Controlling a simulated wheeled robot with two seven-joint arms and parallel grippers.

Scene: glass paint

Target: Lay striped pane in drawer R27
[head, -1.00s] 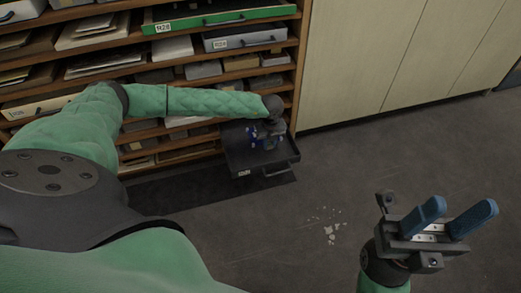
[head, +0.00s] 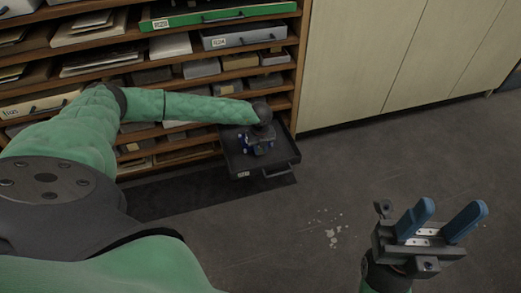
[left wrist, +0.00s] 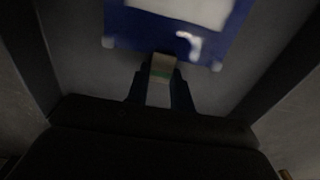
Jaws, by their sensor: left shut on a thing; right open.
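A dark, shallow drawer (head: 285,155) is pulled out low on the shelf unit; its front label is too small to read. My left gripper (head: 257,147) reaches down into the drawer area and is shut. In the left wrist view, its fingers (left wrist: 161,80) close on a small tan and green piece at the edge of a blue and white pane (left wrist: 125,25). Stripes cannot be made out. The pane lies within the drawer's outline, mostly hidden by the gripper; whether it touches the floor is unclear. My right gripper (head: 442,222) is open and empty.
The shelf unit (head: 297,60) holds several stacks and boxes. A green drawer (head: 225,14) and a grey drawer (head: 245,36) are above. Pale cabinet doors (head: 365,60) stand to the right. White fragments (head: 331,233) lie on the otherwise clear floor.

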